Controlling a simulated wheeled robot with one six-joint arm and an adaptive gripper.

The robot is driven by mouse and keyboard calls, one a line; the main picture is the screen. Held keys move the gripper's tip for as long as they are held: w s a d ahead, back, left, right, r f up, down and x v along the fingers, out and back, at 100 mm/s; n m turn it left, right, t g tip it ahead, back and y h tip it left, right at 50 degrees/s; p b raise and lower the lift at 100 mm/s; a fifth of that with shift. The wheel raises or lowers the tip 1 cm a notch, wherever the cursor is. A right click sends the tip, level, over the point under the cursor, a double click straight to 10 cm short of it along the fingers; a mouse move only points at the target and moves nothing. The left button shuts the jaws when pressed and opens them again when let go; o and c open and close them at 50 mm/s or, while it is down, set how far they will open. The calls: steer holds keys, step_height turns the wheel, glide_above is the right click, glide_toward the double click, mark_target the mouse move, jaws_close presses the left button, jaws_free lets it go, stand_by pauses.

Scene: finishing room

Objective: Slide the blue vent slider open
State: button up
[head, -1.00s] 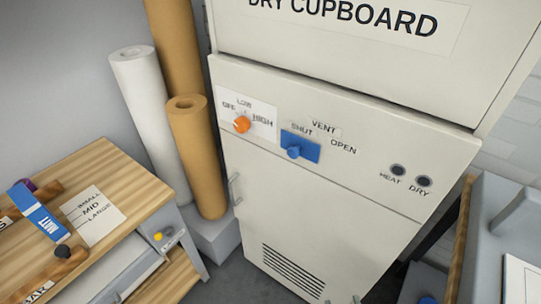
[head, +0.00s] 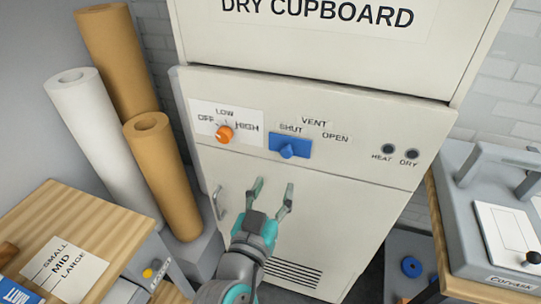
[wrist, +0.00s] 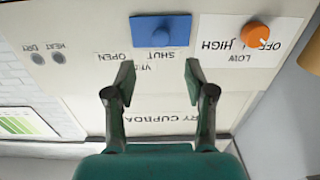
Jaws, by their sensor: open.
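The blue vent slider (head: 287,150) is on the front panel of the dry cupboard (head: 330,210), below the VENT label. My gripper (head: 272,188) is open and empty, in front of the cupboard and lower in the head view than the slider. In the wrist view, which shows the panel upside down, the slider (wrist: 160,31) lies ahead of the two spread fingertips (wrist: 158,75), apart from them.
An orange dial (head: 224,133) is left of the slider. The HEAT and DRY lamps (head: 398,150) are to the right. A metal handle (head: 219,203) is on the cupboard's left. Paper rolls (head: 160,175) stand left; a grey press (head: 490,220) stands right.

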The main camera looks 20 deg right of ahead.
mark_target(286, 154)
steer(key=shift+m, duration=0.3)
steer(key=x, duration=1)
steer(key=shift+w+r, duration=0.25)
steer(key=shift+r, duration=0.05)
jaws_close()
